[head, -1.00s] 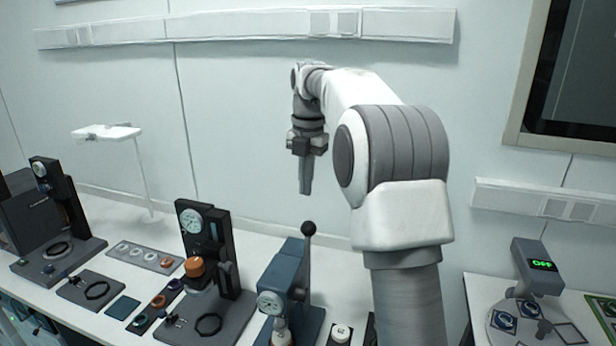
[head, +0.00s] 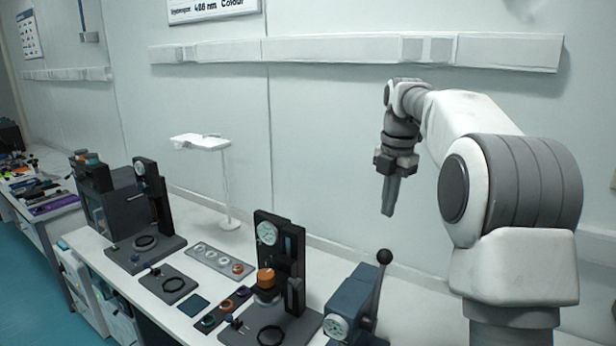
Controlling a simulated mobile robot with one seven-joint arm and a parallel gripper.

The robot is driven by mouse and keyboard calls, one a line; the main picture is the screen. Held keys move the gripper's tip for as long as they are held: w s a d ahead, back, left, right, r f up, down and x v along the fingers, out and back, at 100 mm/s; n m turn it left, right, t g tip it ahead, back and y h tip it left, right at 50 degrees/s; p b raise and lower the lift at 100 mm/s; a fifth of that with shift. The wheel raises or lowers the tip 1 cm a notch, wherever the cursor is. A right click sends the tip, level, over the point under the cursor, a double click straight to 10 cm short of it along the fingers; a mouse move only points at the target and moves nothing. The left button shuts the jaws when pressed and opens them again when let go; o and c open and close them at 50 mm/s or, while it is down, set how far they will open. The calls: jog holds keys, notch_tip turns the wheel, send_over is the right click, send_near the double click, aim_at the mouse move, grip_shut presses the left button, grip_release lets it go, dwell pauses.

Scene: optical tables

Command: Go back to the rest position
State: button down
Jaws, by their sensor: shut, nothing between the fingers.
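My gripper (head: 389,209) shows in the head view, right of the middle. It hangs from my raised, bent arm and points down, in front of the pale wall. Its fingers are together and nothing is held between them. It is above the bench and apart from the instruments there. The blue-grey lever press (head: 352,300) with a black ball knob stands below it, and the black dial stand (head: 278,250) is to its lower left.
The white bench (head: 107,263) carries a second black stand (head: 150,195), a grey strip with rings (head: 219,260) and a white lamp-like stand (head: 226,185). Another cluttered table (head: 45,218) is at far left. Blue floor (head: 40,290) is clear at lower left. A wall rail (head: 350,50) runs behind.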

jog(key=s+a+r+m+t+b, duration=0.15)
jog(key=s+a+m, duration=0.25)
jog(key=s+m, duration=0.4)
jog(key=s+a+f+m+t+b, duration=0.1)
jog(key=s+f+m, duration=0.3)
jog(key=s, duration=0.4)
jog(key=s+a+f+m+t+b, duration=0.1)
jog(key=s+f+m+b, duration=0.1)
jog(key=s+f+m, duration=0.2)
jog(key=s+a+f+m+t+b, duration=0.1)
jog(key=s+f+m, duration=0.4)
jog(key=s+m, duration=0.4)
jog(key=s, duration=0.3)
jog(key=shift+s, duration=0.2)
